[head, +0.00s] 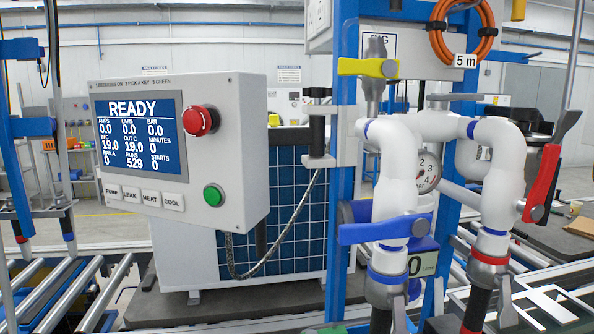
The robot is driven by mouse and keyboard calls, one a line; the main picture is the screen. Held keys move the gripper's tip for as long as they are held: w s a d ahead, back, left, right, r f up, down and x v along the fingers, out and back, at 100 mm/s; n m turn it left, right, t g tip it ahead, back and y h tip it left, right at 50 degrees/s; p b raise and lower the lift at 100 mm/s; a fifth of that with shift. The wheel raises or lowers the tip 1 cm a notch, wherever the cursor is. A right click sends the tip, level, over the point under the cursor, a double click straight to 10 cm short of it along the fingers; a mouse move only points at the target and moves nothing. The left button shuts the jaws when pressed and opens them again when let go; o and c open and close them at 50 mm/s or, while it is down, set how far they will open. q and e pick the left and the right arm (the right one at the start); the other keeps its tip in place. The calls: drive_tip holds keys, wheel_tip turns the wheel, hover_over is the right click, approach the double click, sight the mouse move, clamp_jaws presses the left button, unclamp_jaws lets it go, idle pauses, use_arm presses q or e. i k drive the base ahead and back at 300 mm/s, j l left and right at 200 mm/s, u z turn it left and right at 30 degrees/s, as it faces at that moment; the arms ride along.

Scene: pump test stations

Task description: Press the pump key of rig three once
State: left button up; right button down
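A grey control box (235,120) faces me at left centre. Its blue screen (140,135) reads READY, with AMPS, L/MIN and BAR at 0.0 and RUNS 529. Below the screen is a row of pale keys: the PUMP key (112,190) at the far left, then LEAK (130,194), HEAT (151,197) and COOL (173,201). A red mushroom button (199,121) and a green button (213,196) are on the right of the panel. A RIG sign (390,43) is partly covered, so its number cannot be read. Neither gripper is in view.
White pipes (397,180) with blue, yellow and red valve levers, plus a gauge (427,172), stand right of the box by a blue post (342,210). A braided cable (285,240) hangs under the box. Roller conveyor (55,290) lies lower left. Space before the keys looks clear.

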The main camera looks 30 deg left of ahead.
sight(114, 191)
drive_tip(key=u, duration=1.4)
